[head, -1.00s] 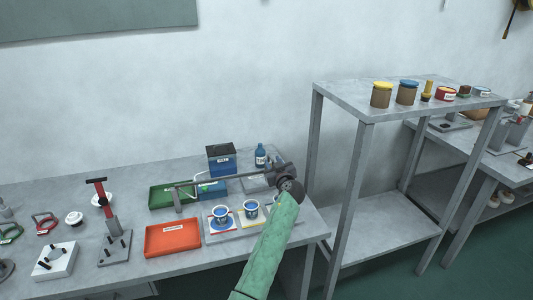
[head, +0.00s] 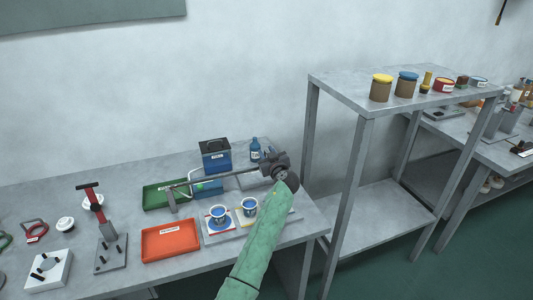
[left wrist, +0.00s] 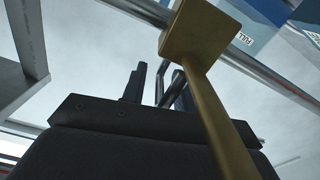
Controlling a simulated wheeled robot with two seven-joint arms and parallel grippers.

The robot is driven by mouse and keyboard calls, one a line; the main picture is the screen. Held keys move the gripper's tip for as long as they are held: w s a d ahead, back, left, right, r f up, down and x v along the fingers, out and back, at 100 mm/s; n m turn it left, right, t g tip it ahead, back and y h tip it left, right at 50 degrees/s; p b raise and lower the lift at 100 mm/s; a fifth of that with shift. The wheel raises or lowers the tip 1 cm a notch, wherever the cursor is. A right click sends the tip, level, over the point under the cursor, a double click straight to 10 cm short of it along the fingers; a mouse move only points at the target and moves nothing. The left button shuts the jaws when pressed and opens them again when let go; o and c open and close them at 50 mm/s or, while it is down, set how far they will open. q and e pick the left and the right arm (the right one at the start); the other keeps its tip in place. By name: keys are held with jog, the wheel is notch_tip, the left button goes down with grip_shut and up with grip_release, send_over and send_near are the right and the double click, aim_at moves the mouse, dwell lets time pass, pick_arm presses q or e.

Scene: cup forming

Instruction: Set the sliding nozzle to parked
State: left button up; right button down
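A grey rail (head: 222,178) on a post (head: 172,201) runs over the trays and cups on the left table. In the left wrist view, a brass-coloured rod with a square block (left wrist: 200,32) crosses in front of the camera; it may be part of the nozzle, but I cannot be sure. My left gripper (head: 268,161) is at the rail's right end. In the left wrist view its two dark fingers (left wrist: 160,88) stand apart, with a thin bent bar between them and visible gaps. The nozzle's position along the rail is unclear. My right gripper is out of view.
An orange tray (head: 170,241), a green tray (head: 160,192), a blue box (head: 215,156) and a blue bottle (head: 255,149) are nearby. A grey shelf (head: 375,215) stands close at the right.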

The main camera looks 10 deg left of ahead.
pick_arm(q)
grip_shut()
